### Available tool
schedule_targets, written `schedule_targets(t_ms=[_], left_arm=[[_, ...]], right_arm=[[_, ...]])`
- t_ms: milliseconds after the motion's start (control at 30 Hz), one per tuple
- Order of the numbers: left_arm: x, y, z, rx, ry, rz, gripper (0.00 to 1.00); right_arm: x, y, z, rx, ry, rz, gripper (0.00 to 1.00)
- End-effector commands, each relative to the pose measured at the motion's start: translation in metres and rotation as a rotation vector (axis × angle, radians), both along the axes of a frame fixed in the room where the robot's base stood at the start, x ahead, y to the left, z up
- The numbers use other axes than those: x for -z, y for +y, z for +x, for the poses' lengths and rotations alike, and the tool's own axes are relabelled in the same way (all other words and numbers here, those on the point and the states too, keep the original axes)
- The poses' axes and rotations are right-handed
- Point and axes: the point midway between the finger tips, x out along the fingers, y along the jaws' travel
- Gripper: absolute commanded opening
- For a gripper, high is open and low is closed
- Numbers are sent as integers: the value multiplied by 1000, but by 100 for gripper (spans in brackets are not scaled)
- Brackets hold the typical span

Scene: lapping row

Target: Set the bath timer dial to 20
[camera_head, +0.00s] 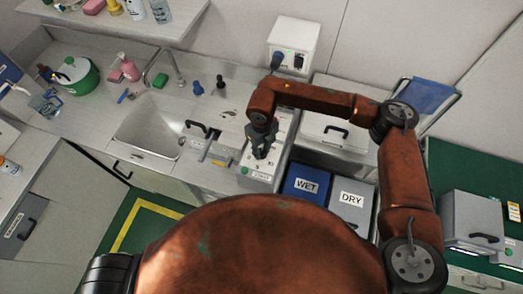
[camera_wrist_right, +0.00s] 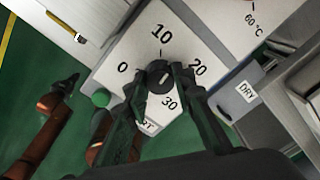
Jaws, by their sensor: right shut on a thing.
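The bath timer dial (camera_wrist_right: 160,77) is a round dark knob on a pale panel in the right wrist view. The numbers 0, 10, 20 and 30 surround it. A short light mark on its face seems to slant toward the 20 side; the exact reading is unclear. My right gripper (camera_wrist_right: 158,88) is shut on the dial, one finger on each side. In the head view the right gripper (camera_head: 262,146) reaches down onto the timer panel and hides the dial. A dark arm end, apparently my left gripper (camera_wrist_right: 65,86), hangs over the floor; its fingers are unclear.
A green button (camera_wrist_right: 101,98) sits beside the dial on the panel. A sink (camera_head: 150,125) lies left of the panel. WET (camera_head: 307,185) and DRY (camera_head: 352,198) bins stand to the right, below a grey lidded unit (camera_head: 330,130). A white socket box (camera_head: 293,45) is behind.

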Motion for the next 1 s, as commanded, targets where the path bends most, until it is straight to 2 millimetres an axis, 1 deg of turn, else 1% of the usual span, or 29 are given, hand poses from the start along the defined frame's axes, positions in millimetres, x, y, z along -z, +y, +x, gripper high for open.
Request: schedule_targets(t_ms=[200,600,800,1000], left_arm=[[7,0,-1,0,1,0,0],[13,0,-2,0,3,0,0],[13,0,-2,0,3,0,0],[14,0,-2,0,3,0,0]], right_arm=[[2,0,0,205,-1,-1,0],[1,0,0,566,-1,0,0],[0,0,0,701,-1,0,0],[0,-1,1,788,-1,0,0]])
